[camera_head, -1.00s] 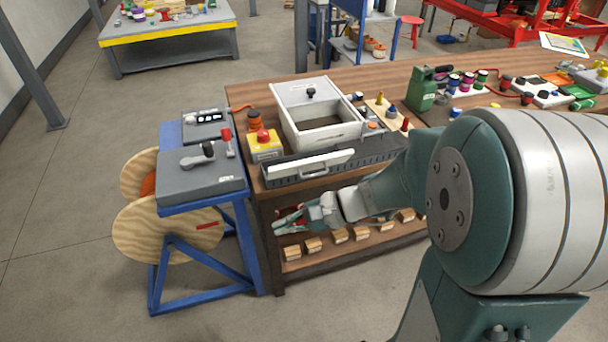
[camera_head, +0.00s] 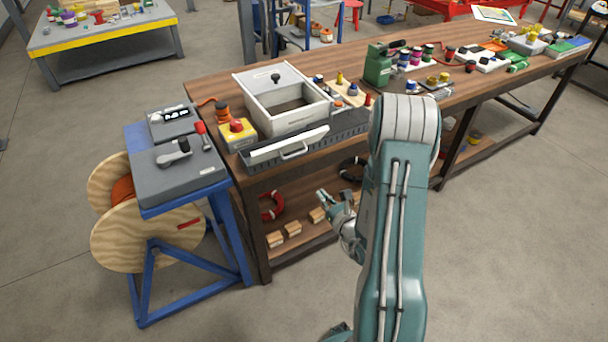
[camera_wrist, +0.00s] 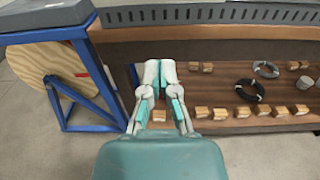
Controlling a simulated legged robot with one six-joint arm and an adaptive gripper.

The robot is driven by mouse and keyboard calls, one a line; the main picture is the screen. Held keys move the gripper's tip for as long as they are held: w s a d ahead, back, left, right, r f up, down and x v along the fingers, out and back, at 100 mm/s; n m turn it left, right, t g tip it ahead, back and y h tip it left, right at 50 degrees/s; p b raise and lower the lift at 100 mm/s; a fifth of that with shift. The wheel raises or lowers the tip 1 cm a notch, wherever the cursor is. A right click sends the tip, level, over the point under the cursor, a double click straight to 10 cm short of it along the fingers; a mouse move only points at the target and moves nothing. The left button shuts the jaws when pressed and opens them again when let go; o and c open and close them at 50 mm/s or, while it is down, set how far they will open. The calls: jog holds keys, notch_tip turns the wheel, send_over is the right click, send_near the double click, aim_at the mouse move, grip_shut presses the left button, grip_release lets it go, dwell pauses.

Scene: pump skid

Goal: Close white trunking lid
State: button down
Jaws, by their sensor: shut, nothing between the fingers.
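The white trunking lid (camera_head: 285,147) stands tilted up with a handle on its face, along the dark grey slotted trunking (camera_head: 345,129) at the bench's front edge. The trunking also runs along the top of the wrist view (camera_wrist: 220,14). The right part of the trunking is uncovered. My gripper (camera_head: 322,197) is in front of the bench, below the lid and apart from it, at the height of the lower shelf. In the wrist view my gripper (camera_wrist: 160,66) is shut and empty, its fingertips together. The lid is not clear in the wrist view.
A white open-topped box (camera_head: 294,129) stands behind the trunking, with a yellow emergency-stop box (camera_head: 238,137) on its left. A grey panel on a blue stand (camera_head: 180,170) stands left. The lower shelf holds wooden blocks (camera_head: 293,229) and cable coils (camera_head: 270,205). Floor in front is clear.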

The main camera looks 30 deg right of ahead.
jog(key=w+r, duration=0.2)
jog(key=w, duration=1)
jog(key=shift+w+a+r, duration=0.15)
jog(key=shift+w+r, duration=0.05)
jog(key=shift+r, duration=0.05)
